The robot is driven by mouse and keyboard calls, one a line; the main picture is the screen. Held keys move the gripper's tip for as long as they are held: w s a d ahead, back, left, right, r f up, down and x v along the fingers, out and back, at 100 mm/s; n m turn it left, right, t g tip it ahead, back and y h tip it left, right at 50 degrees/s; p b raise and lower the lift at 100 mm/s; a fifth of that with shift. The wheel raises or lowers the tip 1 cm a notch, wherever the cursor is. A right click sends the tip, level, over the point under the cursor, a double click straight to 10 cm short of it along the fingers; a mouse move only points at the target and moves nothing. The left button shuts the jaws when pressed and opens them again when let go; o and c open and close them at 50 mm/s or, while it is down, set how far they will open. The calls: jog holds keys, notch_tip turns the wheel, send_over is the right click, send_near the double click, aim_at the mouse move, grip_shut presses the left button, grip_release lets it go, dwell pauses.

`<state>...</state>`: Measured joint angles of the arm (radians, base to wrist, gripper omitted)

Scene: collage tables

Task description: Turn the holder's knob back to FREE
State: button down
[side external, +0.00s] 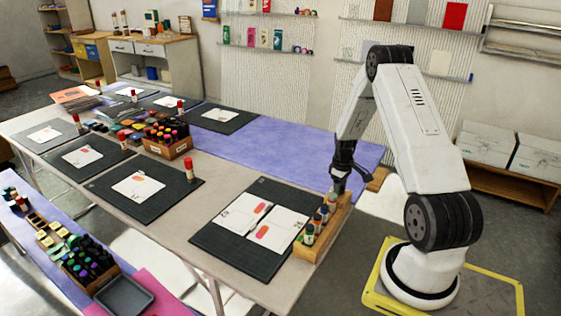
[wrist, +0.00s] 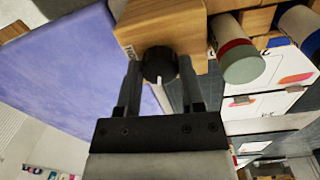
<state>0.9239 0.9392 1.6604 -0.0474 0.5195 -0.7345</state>
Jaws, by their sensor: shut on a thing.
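The wooden holder (side external: 318,244) stands along the right edge of the front black mat, with several capped bottles in it. It also fills the top of the wrist view (wrist: 165,28). The holder's knob (wrist: 159,62) is round and black, on its end face, with a white pointer line toward the bottom of the wrist view. My gripper (side external: 339,186) is at the holder's far end. In the wrist view my gripper (wrist: 159,72) has one finger on each side of the knob, shut on it. The side view hides the knob.
A bottle with a grey-green end and red band (wrist: 241,61) sits close to my right finger. The black mat (side external: 222,240) beside the holder carries white sheets with orange-red shapes. Purple cloth (side external: 240,152) lies behind it, clear near my arm.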

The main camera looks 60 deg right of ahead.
jog(key=shift+n, duration=1.8)
jog(key=shift+c, duration=1.1)
grip_release()
jog(key=shift+a+r, duration=0.1)
jog(key=shift+r, duration=3.8)
jog(key=shift+a, duration=0.1)
